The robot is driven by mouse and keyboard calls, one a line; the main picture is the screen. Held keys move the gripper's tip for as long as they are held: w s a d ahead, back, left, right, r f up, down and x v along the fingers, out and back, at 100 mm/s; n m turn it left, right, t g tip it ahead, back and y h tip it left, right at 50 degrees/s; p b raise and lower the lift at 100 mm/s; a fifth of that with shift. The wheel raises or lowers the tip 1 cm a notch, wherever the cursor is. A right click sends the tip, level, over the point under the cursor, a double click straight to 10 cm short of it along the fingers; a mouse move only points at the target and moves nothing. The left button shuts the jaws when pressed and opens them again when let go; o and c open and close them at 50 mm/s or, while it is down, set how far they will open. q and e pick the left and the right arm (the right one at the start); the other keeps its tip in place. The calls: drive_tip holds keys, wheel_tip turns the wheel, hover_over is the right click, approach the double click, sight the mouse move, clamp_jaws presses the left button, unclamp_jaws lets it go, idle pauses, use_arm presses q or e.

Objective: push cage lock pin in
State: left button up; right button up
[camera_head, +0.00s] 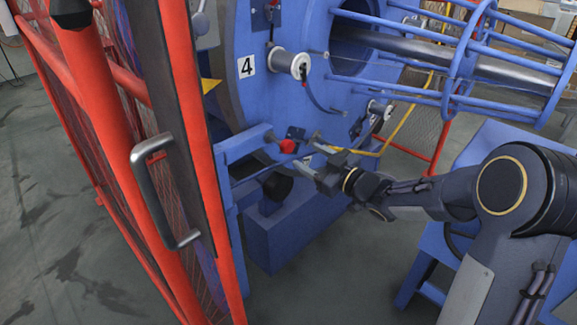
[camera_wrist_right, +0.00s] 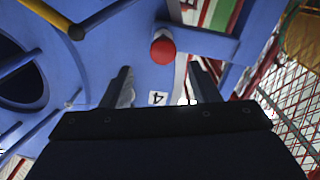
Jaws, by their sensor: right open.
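The cage lock pin shows as a red round knob (camera_head: 287,146) on a bracket at the lower part of the blue strander cage. In the right wrist view the red knob (camera_wrist_right: 163,50) is beyond the fingertips, roughly between their lines. My right gripper (camera_head: 309,152) is just to the right of the knob in the head view, with its fingers pointing toward it. Its two fingers (camera_wrist_right: 160,70) are apart with nothing between them. I see no contact with the knob. My left gripper is not in view.
A red mesh guard door with a metal handle (camera_head: 150,190) stands at the left. A white spool (camera_head: 289,63) is mounted above the knob, near the number 4 plate (camera_head: 247,66). A blue beam with a black round part (camera_head: 277,186) lies below. Grey floor is open at the bottom.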

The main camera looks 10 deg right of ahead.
sight(291, 148)
drive_tip(key=x, duration=0.8)
drive_tip(key=shift+s+a+b, duration=0.15)
drive_tip(key=shift+b, duration=0.2)
drive_tip(key=shift+c, duration=0.2)
